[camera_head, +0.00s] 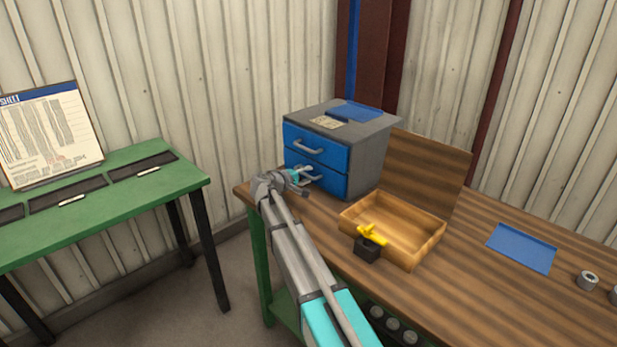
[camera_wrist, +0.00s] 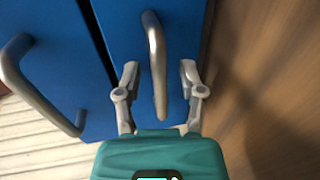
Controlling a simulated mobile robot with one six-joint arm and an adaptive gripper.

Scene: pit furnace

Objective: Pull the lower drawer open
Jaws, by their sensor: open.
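A grey cabinet (camera_head: 368,160) with two blue drawers stands at the back left of the wooden bench. The upper drawer (camera_head: 317,147) and the lower drawer (camera_head: 328,184) both look closed, each with a grey bar handle. My gripper (camera_head: 305,180) is in front of the lower drawer, at its handle. In the wrist view, my gripper (camera_wrist: 158,80) is open, with one finger on each side of the lower drawer's handle (camera_wrist: 156,65). I see gaps between the fingers and the handle. The upper drawer's handle (camera_wrist: 35,85) is at the left of that view.
A wooden box (camera_head: 348,215) with a raised lid stands right of the cabinet, with a yellow-handled black object (camera_head: 368,245) at its front. A blue mat (camera_head: 521,248) and metal nuts (camera_head: 587,281) lie further right. A green table (camera_head: 130,190) stands at the left.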

